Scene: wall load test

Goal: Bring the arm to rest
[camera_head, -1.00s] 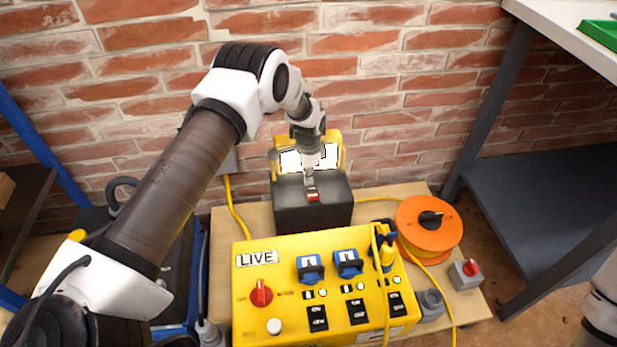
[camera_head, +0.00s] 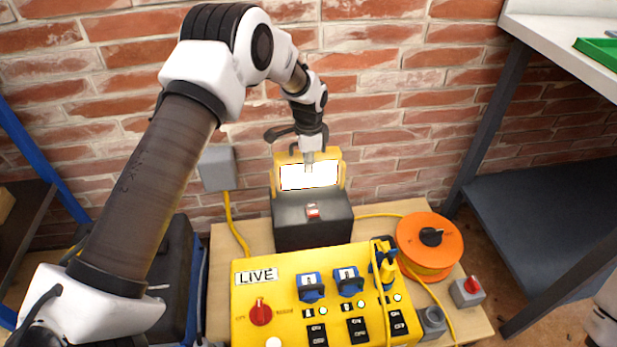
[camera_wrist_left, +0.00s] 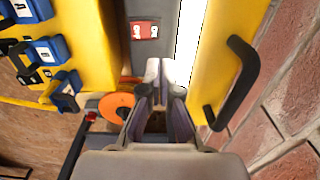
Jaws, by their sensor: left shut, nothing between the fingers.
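My left gripper (camera_head: 309,158) is shut and empty. In the head view it hangs in front of the bright white panel of a yellow-framed work lamp (camera_head: 309,178), apart from the red switch (camera_head: 313,211) on the lamp's black box (camera_head: 312,232). In the left wrist view the fingertips (camera_wrist_left: 160,72) are together. That view also shows the red switch (camera_wrist_left: 145,30) beyond them and the lamp's yellow frame (camera_wrist_left: 228,60) with its black handle. My left arm reaches in from the left, raised over the bench. My right gripper is out of frame.
A yellow panel (camera_head: 285,318) marked LIVE, with a red knob and blue sockets, stands in front on the wooden bench top (camera_head: 222,262). An orange cable reel (camera_head: 430,242) is at right. A brick wall (camera_head: 400,110) stands close behind. A grey wall box (camera_head: 217,168) hangs left.

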